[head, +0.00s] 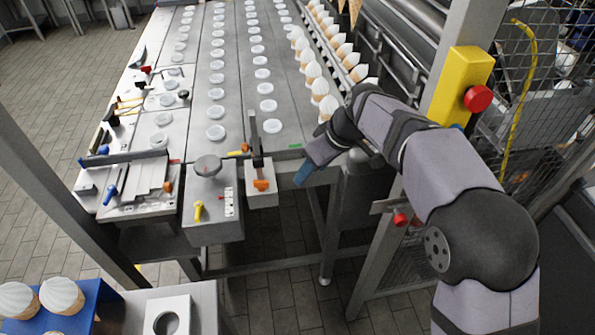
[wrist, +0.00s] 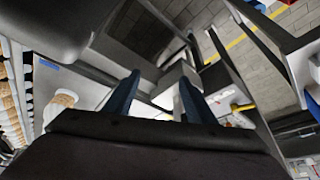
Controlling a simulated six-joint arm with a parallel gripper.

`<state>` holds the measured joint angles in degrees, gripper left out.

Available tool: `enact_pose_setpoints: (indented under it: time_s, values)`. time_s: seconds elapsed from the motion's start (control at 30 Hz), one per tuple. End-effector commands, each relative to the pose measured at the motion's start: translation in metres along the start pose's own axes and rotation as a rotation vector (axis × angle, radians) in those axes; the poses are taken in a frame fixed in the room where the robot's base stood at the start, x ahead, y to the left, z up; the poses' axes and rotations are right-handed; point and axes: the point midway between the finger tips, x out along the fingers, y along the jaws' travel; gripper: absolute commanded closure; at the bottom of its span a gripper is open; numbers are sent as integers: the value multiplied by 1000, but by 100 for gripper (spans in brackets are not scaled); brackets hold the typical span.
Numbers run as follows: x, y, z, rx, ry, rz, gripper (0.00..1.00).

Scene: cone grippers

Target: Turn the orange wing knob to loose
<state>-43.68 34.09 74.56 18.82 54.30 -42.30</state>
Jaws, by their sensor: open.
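The orange wing knob (head: 261,185) sits on the front of a small grey block (head: 262,199) at the near end of the conveyor table, below a dark upright post (head: 256,145). My gripper (head: 303,173) hangs to the right of the knob, apart from it, with blue fingers pointing down and left. In the wrist view the two blue fingers (wrist: 158,98) stand apart with nothing held between them. I cannot make out the orange knob clearly in the wrist view.
A grey box with a round dark knob (head: 207,166) and a yellow handle (head: 198,210) stands left of the block. Cones (head: 314,72) line the table's right side. A yellow box with a red button (head: 478,98) is on the right post. Open floor lies below.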

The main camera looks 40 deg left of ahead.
Motion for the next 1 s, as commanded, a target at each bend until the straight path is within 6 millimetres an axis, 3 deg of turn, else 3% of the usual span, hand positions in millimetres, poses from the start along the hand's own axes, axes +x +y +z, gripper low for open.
enact_pose_setpoints:
  time_s: [0.17,0.33,0.5,0.7,0.8,0.87,1.0]
  values:
    - [47,-1,13,18,-7,40,50]
    - [121,-8,36,34,8,119,50]
    - [175,-48,28,120,124,152,50]
    - [219,-90,33,287,262,229,50]
    - [232,-101,48,364,320,303,50]
    - [229,-104,54,421,361,359,50]
    - [168,-93,46,695,532,522,50]
